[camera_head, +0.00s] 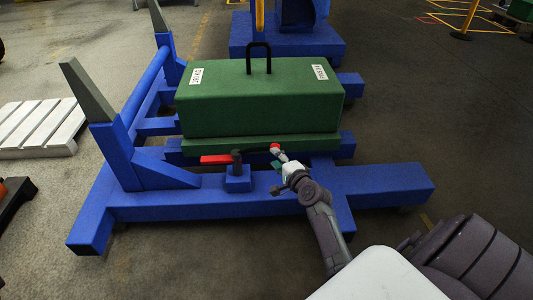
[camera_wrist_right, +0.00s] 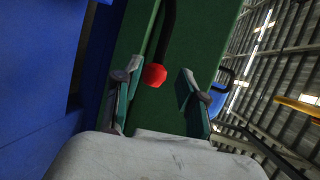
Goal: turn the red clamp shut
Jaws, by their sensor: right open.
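The red clamp (camera_head: 216,159) sits on a small blue post at the front of the blue fixture, beside the lower front edge of the green counterweight. A red bar points left from its dark pivot. A dark lever runs right to a round red knob (camera_head: 275,148). In the right wrist view the red knob (camera_wrist_right: 154,75) shows at the end of the black lever, between the spread fingers of my right gripper (camera_wrist_right: 153,88). My right gripper (camera_head: 279,168) is open at the knob in the head view; contact cannot be told. My left gripper is not in view.
The green counterweight (camera_head: 255,108) with a black top handle rests on the blue fixture frame (camera_head: 255,203). Two grey-tipped uprights (camera_head: 86,92) stand at the frame's left. A white pallet (camera_head: 38,126) lies far left. The floor in front is clear.

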